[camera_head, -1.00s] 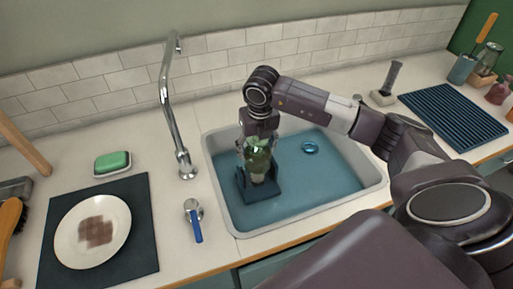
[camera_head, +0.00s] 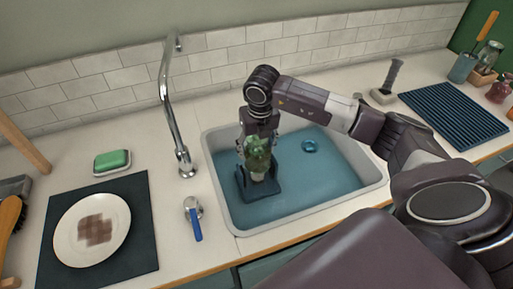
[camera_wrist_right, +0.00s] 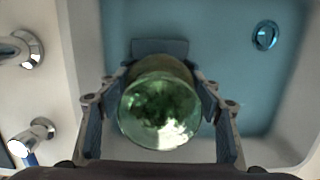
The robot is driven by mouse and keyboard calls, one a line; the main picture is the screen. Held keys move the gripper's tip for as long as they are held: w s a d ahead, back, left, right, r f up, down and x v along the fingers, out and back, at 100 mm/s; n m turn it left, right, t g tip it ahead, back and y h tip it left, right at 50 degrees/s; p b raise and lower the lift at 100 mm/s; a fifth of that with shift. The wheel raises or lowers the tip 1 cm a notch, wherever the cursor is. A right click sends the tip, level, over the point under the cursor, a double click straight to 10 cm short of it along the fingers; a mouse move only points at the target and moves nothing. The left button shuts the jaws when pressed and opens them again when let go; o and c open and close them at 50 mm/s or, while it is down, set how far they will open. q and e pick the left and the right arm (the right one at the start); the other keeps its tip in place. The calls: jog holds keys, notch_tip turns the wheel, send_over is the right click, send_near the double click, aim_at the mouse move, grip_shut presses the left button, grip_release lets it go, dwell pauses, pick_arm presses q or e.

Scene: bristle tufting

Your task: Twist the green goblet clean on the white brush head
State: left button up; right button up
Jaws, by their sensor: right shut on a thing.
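The green goblet (camera_head: 257,150) is held over the left part of the sink, with its foot and mouth hard to make out in the head view. My right gripper (camera_head: 257,146) is shut on it from above. In the right wrist view the round glass rim of the goblet (camera_wrist_right: 158,112) faces the camera, between the fingers of the right gripper (camera_wrist_right: 160,98). A pale bit of the white brush head (camera_head: 258,177) shows just below the goblet, above a dark blue base (camera_head: 262,192). How far the brush reaches into the goblet is hidden. My left gripper is out of view.
The sink (camera_head: 226,212) has a blue basin with a round drain (camera_head: 309,146). A tall faucet (camera_head: 172,110) and a blue-handled tap (camera_head: 195,222) stand to its left. A stained plate (camera_head: 75,250) lies on a dark mat; a ribbed drying mat (camera_head: 455,115) lies at the right.

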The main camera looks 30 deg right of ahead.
jog(key=shift+f+b, duration=0.45)
jog(key=shift+f, duration=0.05)
jog(key=shift+f+n+b, duration=0.15)
jog(key=shift+n+b, duration=0.4)
jog(key=shift+n, duration=0.25)
jog(key=n, duration=0.1)
jog(key=n+b, duration=0.1)
jog(key=shift+s+a+n+y, duration=0.1)
jog(key=shift+a+n+y, duration=0.05)
jog(key=shift+n+y, duration=0.15)
jog(key=m, duration=0.4)
jog(key=shift+p, duration=0.35)
jog(key=m, duration=0.2)
jog(key=m+h, duration=0.1)
jog(key=m, duration=0.1)
jog(key=shift+s+d, duration=0.1)
jog(key=shift+d, duration=0.2)
